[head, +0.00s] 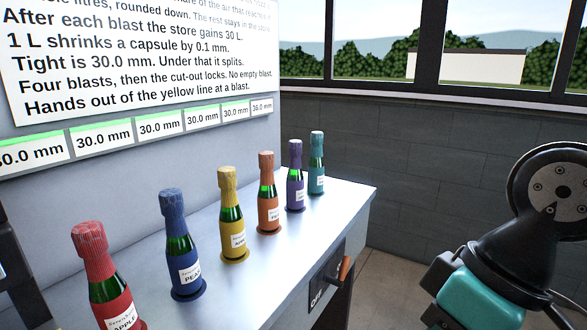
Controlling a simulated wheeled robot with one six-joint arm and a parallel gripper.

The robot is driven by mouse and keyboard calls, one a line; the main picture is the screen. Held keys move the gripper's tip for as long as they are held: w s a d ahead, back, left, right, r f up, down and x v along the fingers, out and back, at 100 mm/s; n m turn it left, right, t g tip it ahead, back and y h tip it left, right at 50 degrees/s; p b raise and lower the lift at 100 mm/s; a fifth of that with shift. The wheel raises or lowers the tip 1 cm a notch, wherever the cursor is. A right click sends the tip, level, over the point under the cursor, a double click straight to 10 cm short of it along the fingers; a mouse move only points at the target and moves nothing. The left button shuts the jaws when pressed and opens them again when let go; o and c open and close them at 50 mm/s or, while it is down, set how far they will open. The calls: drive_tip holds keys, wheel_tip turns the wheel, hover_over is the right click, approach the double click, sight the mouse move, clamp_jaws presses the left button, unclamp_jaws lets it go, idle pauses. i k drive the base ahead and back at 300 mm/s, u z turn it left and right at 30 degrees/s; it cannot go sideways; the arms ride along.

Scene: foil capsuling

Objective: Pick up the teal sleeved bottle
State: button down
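The teal sleeved bottle (317,163) stands upright at the far end of the bench, last in a row of bottles. Its neck sleeve and lower part are teal, and it has a small white label. The purple bottle (295,176) stands just left of it, with a narrow gap or slight overlap in this view. My arm shows at the lower right, well apart from the bottle. My gripper's fingers do not show.
Nearer along the bench (230,280) stand orange (268,194), yellow (232,217), blue (181,246) and red (101,275) bottles. An orange-handled switch (345,268) sticks out of the bench front. Behind are a sign (140,50) and readouts, the last reading 36.0 mm.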

sight(317, 170)
drive_tip(key=z, duration=0.6)
drive_tip(key=i, duration=1.3)
drive_tip(key=u, duration=0.65)
drive_tip(key=i, duration=0.6)
drive_tip(key=u, duration=0.55)
